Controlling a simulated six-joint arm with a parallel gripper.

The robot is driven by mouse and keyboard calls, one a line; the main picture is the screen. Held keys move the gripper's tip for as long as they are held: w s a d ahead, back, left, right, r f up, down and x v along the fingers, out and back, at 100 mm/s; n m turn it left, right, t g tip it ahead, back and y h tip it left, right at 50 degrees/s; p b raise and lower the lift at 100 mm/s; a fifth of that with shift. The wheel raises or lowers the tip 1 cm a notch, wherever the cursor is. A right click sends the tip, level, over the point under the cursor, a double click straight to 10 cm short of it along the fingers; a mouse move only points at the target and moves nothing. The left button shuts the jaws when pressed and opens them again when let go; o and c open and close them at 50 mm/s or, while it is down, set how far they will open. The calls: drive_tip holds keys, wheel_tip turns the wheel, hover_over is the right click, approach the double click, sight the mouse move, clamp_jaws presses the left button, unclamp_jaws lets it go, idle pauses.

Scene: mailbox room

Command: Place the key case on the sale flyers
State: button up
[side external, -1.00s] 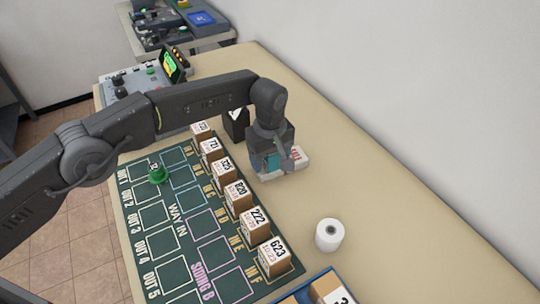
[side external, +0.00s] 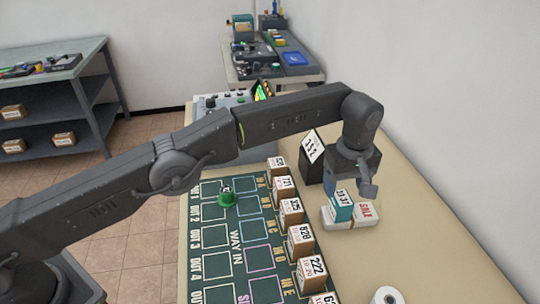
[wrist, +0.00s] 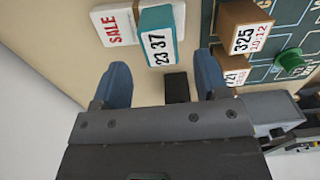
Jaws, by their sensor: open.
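The key case (side external: 341,206) is a small teal box with a white label reading 23 37. It stands on the left part of the sale flyers (side external: 365,213), a low white stack with red SALE lettering. In the wrist view the key case (wrist: 178,14) overlaps the right edge of the flyers (wrist: 113,24). My gripper (side external: 357,186) is just above the key case in the side view. In the wrist view its two blue fingers (wrist: 162,62) are spread apart, with nothing held between them.
A black stand with a white card (side external: 312,160) is behind the flyers. A row of numbered brown boxes (side external: 301,241) lines the green board (side external: 210,265) to the left, with a green piece (side external: 228,198). A white roll (side external: 387,296) is at the front. Tabletop right of the flyers is clear.

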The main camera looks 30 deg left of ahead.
drive_tip(key=s+a+r+m+t, duration=0.2)
drive_tip(key=a+r+m, duration=0.1)
drive_tip(key=a+r, duration=1.2)
drive_tip(key=s+a+r+m+t, duration=0.1)
drive_tip(key=s+a+r+m, duration=0.1)
drive_tip(key=s+a+r, duration=0.75)
drive_tip(key=s+a+f+m+t, duration=0.1)
drive_tip(key=s+a+f, duration=0.1)
drive_tip(key=s, duration=0.4)
drive_tip(key=s+a+f+m, duration=0.1)
drive_tip(key=s+a+f, duration=0.1)
drive_tip(key=s+f, duration=0.3)
drive_tip(key=s+a+f+m+t, duration=0.1)
drive_tip(key=s+a+f+m, duration=0.1)
drive_tip(key=s, duration=0.7)
drive_tip(key=shift+a+f+t, duration=0.3)
drive_tip(key=shift+a+f, duration=0.25)
drive_tip(key=shift+f, duration=0.25)
